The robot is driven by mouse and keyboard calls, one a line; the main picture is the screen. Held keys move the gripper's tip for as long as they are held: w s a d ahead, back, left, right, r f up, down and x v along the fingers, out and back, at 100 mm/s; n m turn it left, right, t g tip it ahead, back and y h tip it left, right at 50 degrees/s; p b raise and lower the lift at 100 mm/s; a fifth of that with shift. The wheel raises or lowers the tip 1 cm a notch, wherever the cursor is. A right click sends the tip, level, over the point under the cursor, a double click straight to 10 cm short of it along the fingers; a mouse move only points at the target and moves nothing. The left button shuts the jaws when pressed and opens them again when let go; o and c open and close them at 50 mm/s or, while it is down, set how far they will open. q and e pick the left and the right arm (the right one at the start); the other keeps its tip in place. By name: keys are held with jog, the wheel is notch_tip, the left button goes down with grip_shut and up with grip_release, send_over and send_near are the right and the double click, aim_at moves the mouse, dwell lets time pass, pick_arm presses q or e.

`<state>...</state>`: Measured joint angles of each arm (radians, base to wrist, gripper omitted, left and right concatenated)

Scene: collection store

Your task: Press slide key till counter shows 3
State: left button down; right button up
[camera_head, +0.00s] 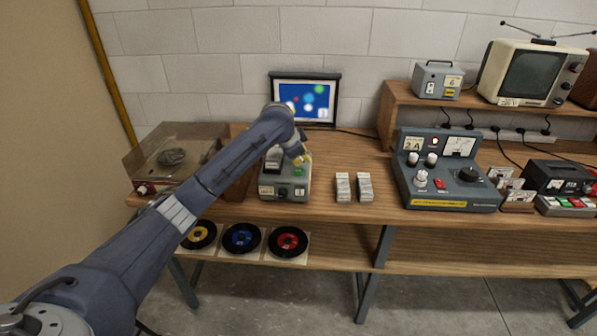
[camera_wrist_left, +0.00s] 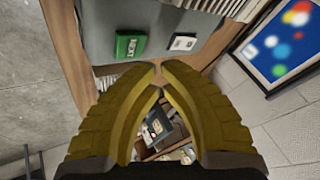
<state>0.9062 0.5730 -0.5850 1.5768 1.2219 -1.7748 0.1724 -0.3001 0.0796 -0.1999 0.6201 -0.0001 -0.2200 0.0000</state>
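The slide projector (camera_head: 286,188) is a small grey-green box on the wooden bench, below the lit screen (camera_head: 305,97). My left gripper (camera_head: 304,158) is over the projector's top right in the head view. In the left wrist view, its yellow fingertips (camera_wrist_left: 157,72) meet with nothing between them. The green slide key (camera_wrist_left: 130,45) lies just beyond the tips, apart from them in the picture; its height gap is hard to judge. Beside it is a small white counter window (camera_wrist_left: 183,42); its digit is not readable. The screen (camera_wrist_left: 285,42) shows coloured blobs on blue. My right gripper is not in view.
Two white stacks of slides (camera_head: 343,188) stand right of the projector. A clear-lidded turntable (camera_head: 172,160) is at left, under my arm's reach. A grey console (camera_head: 447,172) stands to the right. Records (camera_head: 241,238) lie on the lower shelf.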

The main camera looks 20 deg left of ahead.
aim_at(302, 168)
pick_arm(q)
jog(key=shift+r, duration=2)
jog(key=shift+f, duration=0.1)
